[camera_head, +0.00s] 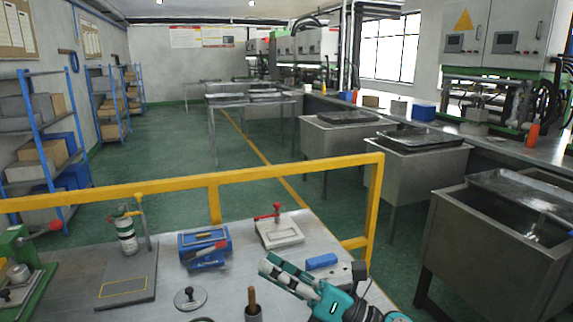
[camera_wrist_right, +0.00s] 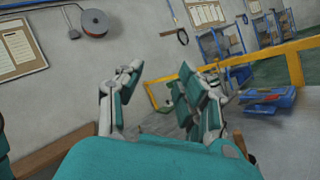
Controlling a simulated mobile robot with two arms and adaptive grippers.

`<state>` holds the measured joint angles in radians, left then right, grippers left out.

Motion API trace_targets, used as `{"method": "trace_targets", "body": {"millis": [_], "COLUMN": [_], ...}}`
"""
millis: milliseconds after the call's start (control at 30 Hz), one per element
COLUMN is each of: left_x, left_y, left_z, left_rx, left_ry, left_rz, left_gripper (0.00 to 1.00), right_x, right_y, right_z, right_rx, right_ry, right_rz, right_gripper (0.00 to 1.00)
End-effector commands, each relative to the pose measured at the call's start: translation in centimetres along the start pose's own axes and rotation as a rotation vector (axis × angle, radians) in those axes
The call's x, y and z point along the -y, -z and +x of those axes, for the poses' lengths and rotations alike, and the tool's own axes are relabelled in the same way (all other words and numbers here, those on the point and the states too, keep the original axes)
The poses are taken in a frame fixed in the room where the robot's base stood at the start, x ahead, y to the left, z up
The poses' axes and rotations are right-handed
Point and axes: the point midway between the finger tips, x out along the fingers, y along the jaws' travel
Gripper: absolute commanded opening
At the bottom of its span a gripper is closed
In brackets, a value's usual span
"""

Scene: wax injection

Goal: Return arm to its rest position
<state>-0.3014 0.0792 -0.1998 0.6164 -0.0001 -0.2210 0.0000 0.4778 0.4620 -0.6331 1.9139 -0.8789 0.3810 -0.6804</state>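My right gripper (camera_head: 283,274), with teal and grey fingers, is at the lower right of the head view, above the grey table (camera_head: 222,279). In the right wrist view its fingers (camera_wrist_right: 160,78) stand apart with nothing between them. The gripper is open and empty. A blue block (camera_head: 321,262) shows just beyond it in the head view; I cannot tell how far below the gripper it is. My left gripper is not in view.
On the table are a white plate with a red clamp (camera_head: 280,232), a blue box (camera_head: 204,245), a small bottle (camera_head: 127,236), a dark board (camera_head: 128,284) and a wooden-handled tool (camera_head: 252,303). A yellow railing (camera_head: 214,183) runs behind. Metal sinks (camera_head: 497,241) stand right.

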Motion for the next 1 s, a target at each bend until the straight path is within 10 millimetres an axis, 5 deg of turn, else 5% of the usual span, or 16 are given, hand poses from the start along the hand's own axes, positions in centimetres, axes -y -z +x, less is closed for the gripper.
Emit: {"method": "trace_targets", "body": {"millis": [100,200,267,433,600,700,1000], "left_x": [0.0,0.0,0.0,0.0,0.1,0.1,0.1], "left_y": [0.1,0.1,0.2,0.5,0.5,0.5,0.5], "left_z": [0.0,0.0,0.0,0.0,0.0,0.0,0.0], "left_rx": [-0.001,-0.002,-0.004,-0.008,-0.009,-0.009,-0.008], "left_ry": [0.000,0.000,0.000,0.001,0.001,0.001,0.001], "left_rz": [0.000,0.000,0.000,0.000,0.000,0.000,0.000], "left_gripper": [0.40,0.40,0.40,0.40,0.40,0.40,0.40], "right_x": [2.5,6.0,8.2,11.8,11.0,9.6,4.5], "right_y": [-2.8,-3.4,-2.5,4.0,11.9,15.5,23.0], "right_z": [-3.5,-8.5,-12.3,-22.9,-30.9,-33.7,-38.9], "right_rx": [0.358,0.645,0.814,1.234,1.551,1.676,1.944], "right_ry": [0.140,0.278,0.371,0.641,0.890,1.003,1.281], "right_rz": [0.370,0.679,0.862,1.306,1.604,1.708,1.890], "right_gripper": [0.38,0.38,0.38,0.38,0.38,0.38,0.38]}}
